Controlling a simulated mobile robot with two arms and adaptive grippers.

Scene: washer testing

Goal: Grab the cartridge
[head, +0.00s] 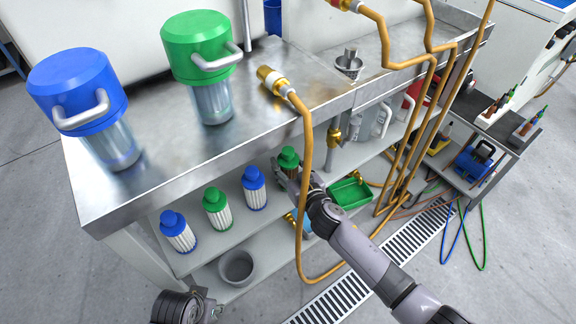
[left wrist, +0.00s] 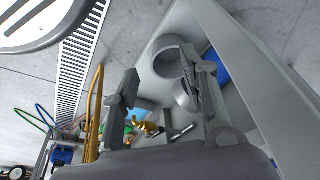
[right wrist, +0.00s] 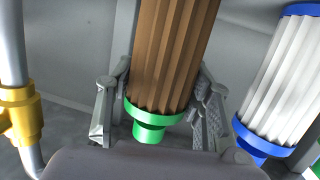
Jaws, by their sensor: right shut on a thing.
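A cartridge with brown pleats and a green cap (right wrist: 172,60) fills the middle of the right wrist view; its green cap also shows in the head view (head: 289,156). My right gripper (right wrist: 160,105) is shut on it, with one finger on each side near the green end. In the head view my right gripper (head: 298,180) reaches the shelf under the steel counter, and its fingers are partly hidden. White-pleated cartridges stand to its left on the shelf: a blue one (head: 254,188), a green one (head: 217,209) and another blue one (head: 178,232). My left gripper (left wrist: 165,95) is open and empty.
The steel counter (head: 130,195) overhangs the shelf and carries a blue-lidded housing (head: 80,90) and a green-lidded housing (head: 200,50). An orange hose (head: 305,130) hangs across in front of my right gripper. A green tray (head: 351,193) and grey bucket (head: 237,267) sit low down.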

